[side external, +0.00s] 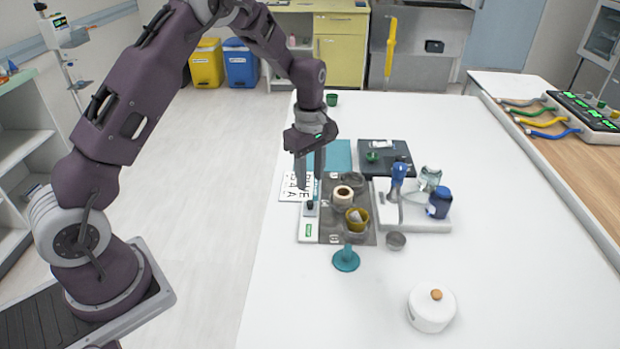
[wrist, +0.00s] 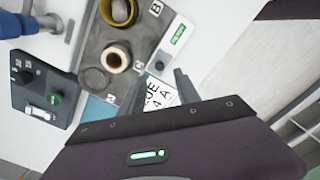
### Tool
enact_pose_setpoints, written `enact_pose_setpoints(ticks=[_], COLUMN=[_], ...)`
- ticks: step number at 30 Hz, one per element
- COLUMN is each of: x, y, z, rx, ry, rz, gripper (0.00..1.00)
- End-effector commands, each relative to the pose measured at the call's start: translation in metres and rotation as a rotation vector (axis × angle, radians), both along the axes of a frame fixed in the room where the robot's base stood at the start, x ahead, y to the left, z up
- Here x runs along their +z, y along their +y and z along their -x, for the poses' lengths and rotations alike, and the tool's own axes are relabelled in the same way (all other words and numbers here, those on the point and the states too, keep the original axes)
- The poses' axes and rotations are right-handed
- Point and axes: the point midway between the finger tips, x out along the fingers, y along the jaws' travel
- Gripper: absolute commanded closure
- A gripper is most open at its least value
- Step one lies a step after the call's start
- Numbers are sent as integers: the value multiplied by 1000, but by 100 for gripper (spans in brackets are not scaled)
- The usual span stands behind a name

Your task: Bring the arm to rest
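My arm reaches over the white table (side external: 480,290), bent at the elbow. My gripper (side external: 308,182) points down above the left edge of the work area. In the wrist view my gripper (wrist: 161,72) shows two fingers apart with nothing between them. A white card with black letters (side external: 290,187) lies below and behind the fingers; it also shows between them in the wrist view (wrist: 158,95). I cannot tell the exact height of the fingertips over the table.
A grey mat (side external: 335,233) holds a cream roll (side external: 343,203) and a yellow cup (side external: 357,226). Right of it stand a blue jar (side external: 439,208) and a dark panel (side external: 400,152).

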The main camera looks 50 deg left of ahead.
Motion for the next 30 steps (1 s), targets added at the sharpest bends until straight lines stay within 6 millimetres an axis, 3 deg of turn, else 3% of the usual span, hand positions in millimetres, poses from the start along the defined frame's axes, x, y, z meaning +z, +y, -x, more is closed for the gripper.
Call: enact_pose_setpoints(ticks=[2,5,9,13,15,18,21,24,30], x=[15,68,157,209,220,220,214,210,209], y=[-4,-18,-46,-67,-74,-79,-80,-80,-80], z=[3,21,84,165,208,256,284,296,297], rx=[-37,-191,-557,-926,-1115,-1330,-1466,-1526,-1537], ry=[-18,-79,-198,-305,-345,-377,-384,-385,-384], rz=[4,13,-11,-100,-170,-271,-346,-382,-387], gripper=[61,61,61,61,61,61,61,61,61])
